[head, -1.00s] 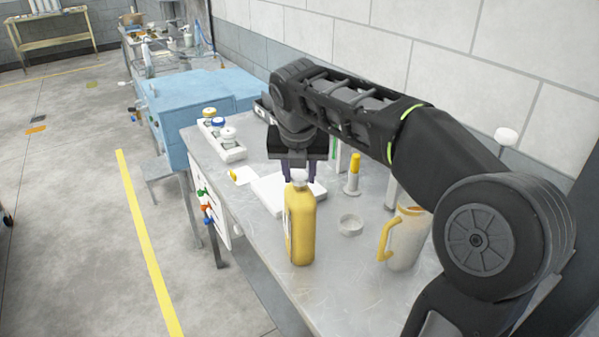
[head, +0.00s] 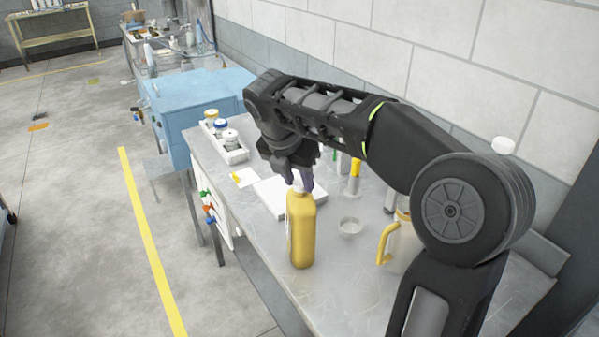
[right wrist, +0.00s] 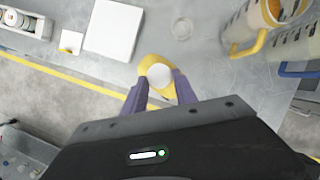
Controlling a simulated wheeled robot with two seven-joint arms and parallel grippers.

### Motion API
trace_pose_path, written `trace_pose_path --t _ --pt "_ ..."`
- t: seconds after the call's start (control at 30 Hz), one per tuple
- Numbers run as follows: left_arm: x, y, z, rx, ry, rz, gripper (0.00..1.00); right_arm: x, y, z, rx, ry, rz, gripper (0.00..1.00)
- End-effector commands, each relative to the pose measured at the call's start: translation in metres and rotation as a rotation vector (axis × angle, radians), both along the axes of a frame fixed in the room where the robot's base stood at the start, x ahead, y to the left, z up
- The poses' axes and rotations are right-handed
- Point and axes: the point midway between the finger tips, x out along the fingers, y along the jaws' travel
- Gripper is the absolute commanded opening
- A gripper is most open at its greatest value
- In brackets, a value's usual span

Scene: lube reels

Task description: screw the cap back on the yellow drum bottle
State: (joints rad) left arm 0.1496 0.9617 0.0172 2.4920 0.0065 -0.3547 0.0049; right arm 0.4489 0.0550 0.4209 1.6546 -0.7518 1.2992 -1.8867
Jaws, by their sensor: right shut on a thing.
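The yellow drum bottle (head: 302,232) stands upright near the front edge of the metal bench; its yellow top also shows in the right wrist view (right wrist: 152,62). A white cap (right wrist: 159,75) sits at the bottle's mouth, between my fingers. My right gripper (head: 301,180) is above the bottle, shut on the white cap; its purple fingers flank the cap in the right wrist view (right wrist: 160,88). Whether the cap's threads are engaged cannot be seen. My left gripper is not in view.
A white board (head: 268,197) lies behind the bottle. A round clear dish (head: 350,227) and a yellow-handled jug (head: 392,243) stand to the right. A white tray of jars (head: 236,156) is at the back left. A yellow-topped item (head: 354,172) stands behind the dish.

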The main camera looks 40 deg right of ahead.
Motion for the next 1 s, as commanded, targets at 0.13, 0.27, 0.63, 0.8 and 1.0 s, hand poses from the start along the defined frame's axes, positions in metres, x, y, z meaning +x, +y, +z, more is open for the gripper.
trace_pose_path --t 0.13,0.27,0.63,0.8,1.0 --pt "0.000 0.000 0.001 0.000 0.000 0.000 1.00 0.000 0.000 -0.001 0.000 0.001 -0.019 0.00" --pt "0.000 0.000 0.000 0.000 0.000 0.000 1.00 0.000 0.000 -0.001 0.000 0.000 -0.017 0.00" --pt "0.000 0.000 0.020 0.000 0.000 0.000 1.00 0.003 0.001 0.003 0.002 0.002 -0.179 0.00" --pt "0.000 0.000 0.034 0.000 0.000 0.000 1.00 0.005 0.002 0.003 0.001 0.001 -0.323 0.00" --pt "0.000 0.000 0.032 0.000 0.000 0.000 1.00 0.007 0.003 -0.002 0.002 0.000 -0.412 0.00"
